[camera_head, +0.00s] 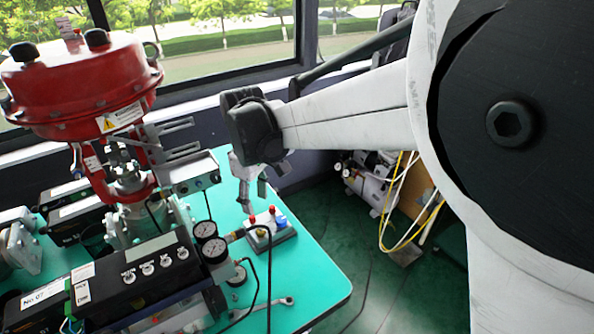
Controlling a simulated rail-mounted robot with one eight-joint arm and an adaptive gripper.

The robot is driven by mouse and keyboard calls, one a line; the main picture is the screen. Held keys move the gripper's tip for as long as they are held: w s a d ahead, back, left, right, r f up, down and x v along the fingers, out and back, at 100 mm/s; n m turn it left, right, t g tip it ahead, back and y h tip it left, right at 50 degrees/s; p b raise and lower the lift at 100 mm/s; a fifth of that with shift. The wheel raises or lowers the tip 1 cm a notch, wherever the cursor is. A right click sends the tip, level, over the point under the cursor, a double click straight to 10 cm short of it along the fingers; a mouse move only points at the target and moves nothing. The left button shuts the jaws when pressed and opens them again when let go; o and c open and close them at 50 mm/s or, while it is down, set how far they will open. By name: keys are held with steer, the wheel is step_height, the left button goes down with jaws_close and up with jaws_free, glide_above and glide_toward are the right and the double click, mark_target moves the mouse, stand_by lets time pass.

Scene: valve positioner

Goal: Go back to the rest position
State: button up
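My gripper (254,196) hangs below my dark wrist link near the middle of the picture. It is above the far right part of the teal table (318,284), over a small grey box (270,232) with red and blue knobs. Its grey fingers point down and look apart, with nothing seen between them. The wrist partly hides the gripper. My white arm comes in from the right and fills much of that side.
A red valve actuator (85,85) stands at the left. Black positioner (140,275) and pressure gauges (204,231) are in front of it. A wrench (262,307) lies near the table's front. A pump-like unit (368,185) with yellow and white hoses stands beyond the table. Green floor lies right.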

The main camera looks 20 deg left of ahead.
steer(key=shift+r, duration=0.7)
steer(key=w+d+r+m+t, duration=0.1)
steer(key=w+d+r+m, duration=0.15)
steer(key=d, duration=0.65)
steer(key=w+d+r+m+y, duration=0.1)
steer(key=d+r+m, duration=0.15)
steer(key=d, duration=0.55)
steer(key=w+d+r+m+t, duration=0.15)
steer(key=d+r, duration=0.25)
steer(key=d, duration=0.5)
steer(key=s+d+m+t, duration=0.1)
steer(key=s+d+m, duration=0.2)
steer(key=d, duration=0.5)
steer(key=s+d+m+t, duration=0.2)
steer(key=s+d+m, duration=0.2)
steer(key=d, duration=0.5)
steer(key=s+d+f+m+t+h, duration=0.1)
steer(key=s+d+m, duration=0.2)
steer(key=s+d, duration=0.3)
steer(key=d, duration=0.2)
steer(key=shift+s+d+m, duration=0.3)
steer(key=shift+s+m, duration=0.05)
steer(key=shift+s, duration=0.05)
steer(key=shift+t, duration=0.25)
